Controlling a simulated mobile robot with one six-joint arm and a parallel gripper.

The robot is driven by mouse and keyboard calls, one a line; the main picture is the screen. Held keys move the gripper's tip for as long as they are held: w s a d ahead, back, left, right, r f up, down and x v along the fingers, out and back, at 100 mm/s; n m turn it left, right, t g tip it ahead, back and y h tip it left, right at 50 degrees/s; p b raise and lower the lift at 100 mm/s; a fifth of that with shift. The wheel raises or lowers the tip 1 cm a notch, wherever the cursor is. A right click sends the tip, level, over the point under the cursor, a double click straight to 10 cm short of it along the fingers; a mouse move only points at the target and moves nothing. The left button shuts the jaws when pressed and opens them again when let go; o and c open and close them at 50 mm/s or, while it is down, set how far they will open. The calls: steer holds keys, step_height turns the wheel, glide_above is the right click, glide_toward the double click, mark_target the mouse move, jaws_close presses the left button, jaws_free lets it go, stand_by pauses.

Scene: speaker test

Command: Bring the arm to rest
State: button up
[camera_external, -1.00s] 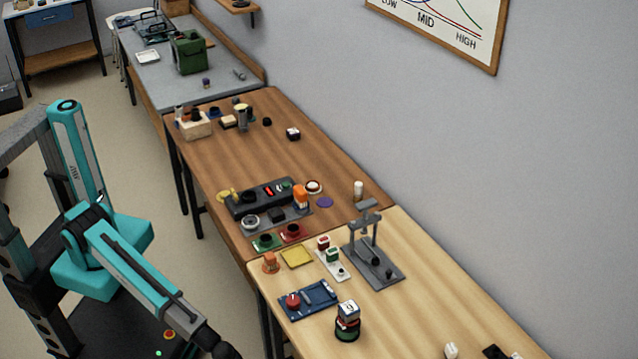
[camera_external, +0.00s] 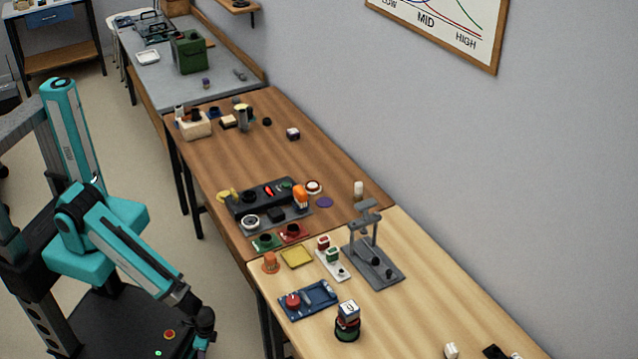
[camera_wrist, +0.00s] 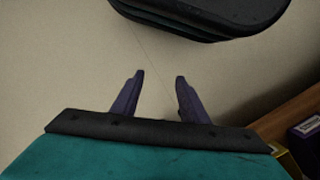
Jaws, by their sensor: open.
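My arm is teal and grey and stands at the left of the outside view, folded beside the benches. The end of my arm hangs low over my dark base, left of the pale wooden table (camera_external: 430,300). My gripper (camera_wrist: 158,76) shows in the wrist view with its two dark purple fingers apart and nothing between them. Pale floor (camera_wrist: 75,65) lies behind the fingers. In the outside view the fingers are too small to make out.
The brown table (camera_external: 320,150) behind holds a dark control box (camera_external: 243,207). Open floor (camera_external: 150,210) lies between my arm and the tables.

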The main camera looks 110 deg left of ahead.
steer(key=s+a+r+m+g+p, duration=0.1)
steer(key=s+r+g, duration=0.1)
steer(key=s, duration=0.8)
steer(key=shift+s+a+r+m+g+p, duration=0.3)
steer(key=shift+s+g+p, duration=0.1)
steer(key=shift+g, duration=0.1)
